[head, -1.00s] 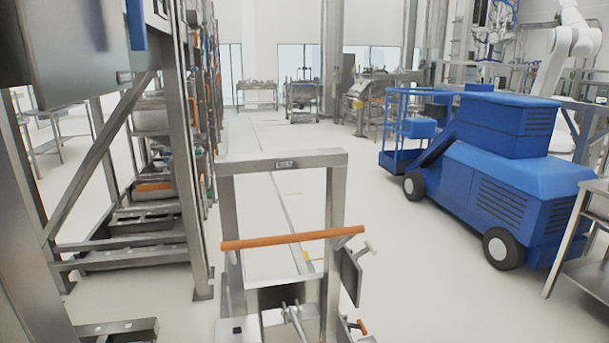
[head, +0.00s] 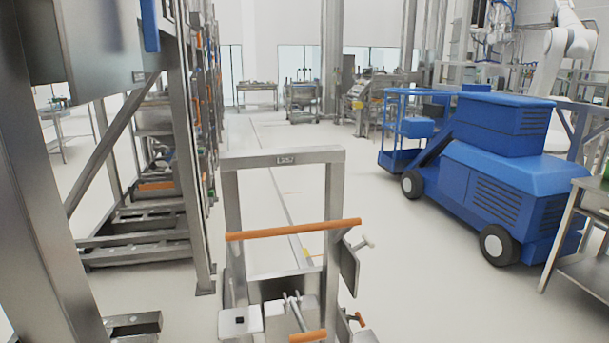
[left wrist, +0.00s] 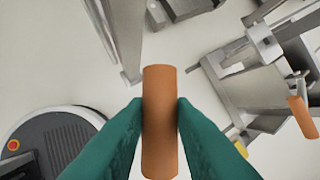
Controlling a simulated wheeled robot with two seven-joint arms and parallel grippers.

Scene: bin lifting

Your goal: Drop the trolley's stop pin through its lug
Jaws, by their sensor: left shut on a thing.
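My left gripper (left wrist: 160,115) shows only in the left wrist view. Its green fingers are shut on a short orange cylindrical grip (left wrist: 160,100); whether this is the stop pin's grip, I cannot tell, and no pin shaft shows. In the head view the trolley (head: 335,185) is a steel frame with a long orange handlebar (head: 293,229). A pale plate with a small dark square hole (head: 248,320) sits low at its left; it may be the lug. A short orange piece (head: 308,336) shows at the bottom edge, partly cut off. My right gripper is not in view.
A steel rack (head: 180,150) stands close on the left. A blue wheeled lift machine (head: 500,185) is at the right, with a metal table (head: 565,225) nearer. Open floor (head: 400,260) lies between trolley and machine. The left wrist view shows another orange handle (left wrist: 302,117).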

